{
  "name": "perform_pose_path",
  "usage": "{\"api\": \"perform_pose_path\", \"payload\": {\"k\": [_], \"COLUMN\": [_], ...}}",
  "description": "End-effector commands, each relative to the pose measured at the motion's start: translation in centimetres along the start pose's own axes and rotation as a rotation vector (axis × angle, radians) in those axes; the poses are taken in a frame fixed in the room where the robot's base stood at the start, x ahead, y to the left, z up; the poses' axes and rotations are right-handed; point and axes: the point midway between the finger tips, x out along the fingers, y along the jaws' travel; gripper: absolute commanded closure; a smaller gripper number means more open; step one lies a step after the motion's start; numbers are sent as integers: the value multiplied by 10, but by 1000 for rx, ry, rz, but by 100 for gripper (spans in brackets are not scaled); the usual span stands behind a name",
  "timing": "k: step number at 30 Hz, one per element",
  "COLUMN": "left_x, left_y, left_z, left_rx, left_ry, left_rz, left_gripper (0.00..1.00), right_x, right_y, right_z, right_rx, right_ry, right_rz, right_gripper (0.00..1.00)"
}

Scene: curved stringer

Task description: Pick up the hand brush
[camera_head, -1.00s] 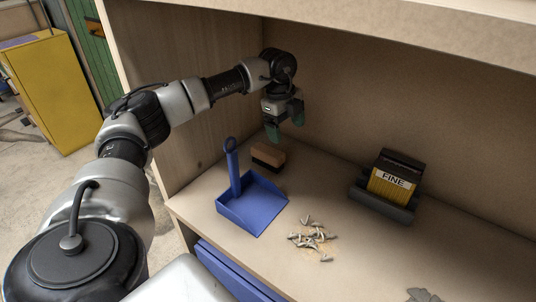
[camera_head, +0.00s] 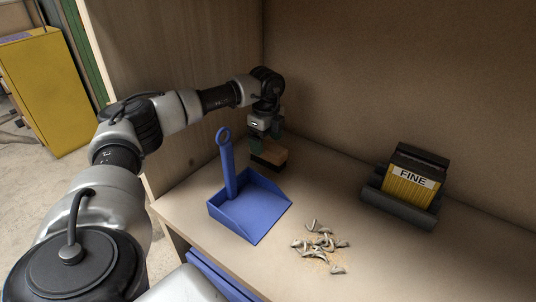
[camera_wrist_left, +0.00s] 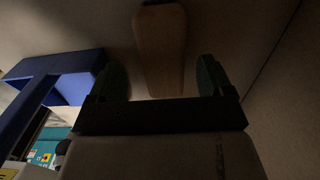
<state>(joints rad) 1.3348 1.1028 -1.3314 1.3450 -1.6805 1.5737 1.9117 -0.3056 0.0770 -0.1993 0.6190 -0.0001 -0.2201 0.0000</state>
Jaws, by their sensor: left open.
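The hand brush (camera_head: 270,157) has a wooden back and dark bristles. It lies on the shelf in the back left corner, behind the blue dustpan. My left gripper (camera_head: 265,138) is open and sits right above and at the brush in the head view, partly covering it. In the left wrist view the brush's wooden back (camera_wrist_left: 160,45) shows between and beyond the two green fingertips (camera_wrist_left: 162,78), with a gap on each side. My right gripper is not in view.
A blue dustpan (camera_head: 252,211) with an upright handle stands in front of the brush. Several curled shavings (camera_head: 319,243) lie on the shelf. A yellow box marked FINE (camera_head: 412,183) sits in a dark holder at the right. Wooden walls close the back and left.

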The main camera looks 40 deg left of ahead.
Motion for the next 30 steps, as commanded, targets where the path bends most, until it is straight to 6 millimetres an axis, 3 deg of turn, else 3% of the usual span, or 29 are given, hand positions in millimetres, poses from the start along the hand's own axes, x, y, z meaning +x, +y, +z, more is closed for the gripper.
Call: {"api": "perform_pose_path", "payload": {"k": [9, 18, 27, 30], "left_x": [44, 48, 47, 47], "left_y": [-3, -3, -3, -3], "left_z": [-3, -3, -3, -3], "left_rx": [0, 0, 0, 0], "left_ry": [0, 1, 1, 1], "left_rz": [3, 1, 1, 0], "left_gripper": [19, 21, 67, 77], "right_x": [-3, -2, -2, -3], "right_y": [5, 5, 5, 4], "right_z": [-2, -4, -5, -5], "right_rx": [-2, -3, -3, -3], "right_ry": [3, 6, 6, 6], "right_rz": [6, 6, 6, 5], "right_gripper": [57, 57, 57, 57]}}
